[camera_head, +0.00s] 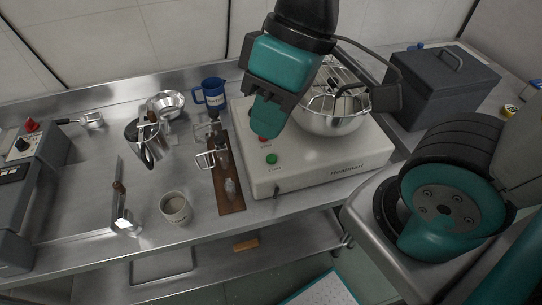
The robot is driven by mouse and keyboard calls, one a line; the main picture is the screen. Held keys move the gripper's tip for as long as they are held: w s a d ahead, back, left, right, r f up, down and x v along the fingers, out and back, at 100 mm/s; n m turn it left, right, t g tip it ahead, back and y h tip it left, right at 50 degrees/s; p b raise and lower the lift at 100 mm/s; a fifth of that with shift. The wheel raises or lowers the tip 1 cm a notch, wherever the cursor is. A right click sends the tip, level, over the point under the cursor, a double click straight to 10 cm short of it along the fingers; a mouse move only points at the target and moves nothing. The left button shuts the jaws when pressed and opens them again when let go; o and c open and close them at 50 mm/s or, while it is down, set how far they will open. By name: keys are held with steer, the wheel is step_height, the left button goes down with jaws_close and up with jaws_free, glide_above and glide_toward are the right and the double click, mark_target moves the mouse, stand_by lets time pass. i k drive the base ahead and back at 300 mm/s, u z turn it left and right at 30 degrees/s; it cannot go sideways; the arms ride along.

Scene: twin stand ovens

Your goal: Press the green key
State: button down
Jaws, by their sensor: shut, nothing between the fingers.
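The green key (271,158) is a small round button on the front left of the white mixer base (330,165). A red button (263,139) sits just behind it, partly covered by my gripper. My gripper (266,128) is shut and empty, pointing down over the base near the red button. It appears a little behind the green key in the picture. Whether the fingertips touch the base cannot be told. The green key is fully visible.
A steel bowl (335,121) with a wire guard stands on the base, right of my gripper. A wooden board (228,181) with tools lies left of the base. A dark box (440,85) is at right.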

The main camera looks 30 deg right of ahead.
mark_target(272, 158)
steer(key=z, duration=1.5)
steer(key=k, duration=0.6)
steer(key=u, duration=1)
